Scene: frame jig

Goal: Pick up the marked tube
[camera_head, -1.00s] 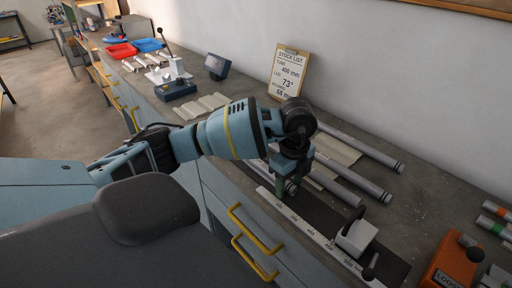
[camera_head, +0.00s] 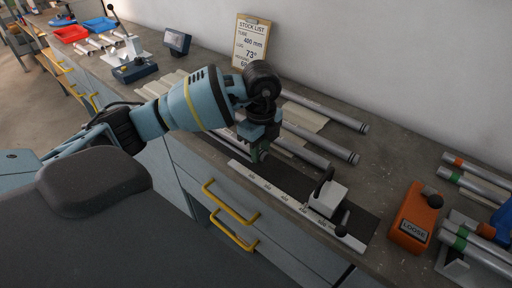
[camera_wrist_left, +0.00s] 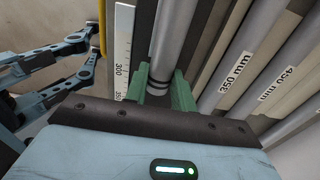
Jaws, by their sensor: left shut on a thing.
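My left gripper (camera_head: 260,154) is low over the bench at the back edge of the white ruler strip (camera_head: 277,194). In the left wrist view its green fingers (camera_wrist_left: 160,92) are shut on a grey tube (camera_wrist_left: 174,36), close to an end with black rings. In the left wrist view one neighbouring tube (camera_wrist_left: 240,62) is labelled 350 mm. I cannot tell whether the held tube is clear of the bench. My right gripper is out of view.
A white clamp block (camera_head: 327,199) with black levers stands at the ruler's right part. An orange box (camera_head: 412,220) marked LOOSE and colour-banded tubes (camera_head: 474,184) are at the right. A stock list board (camera_head: 251,42) leans on the wall.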

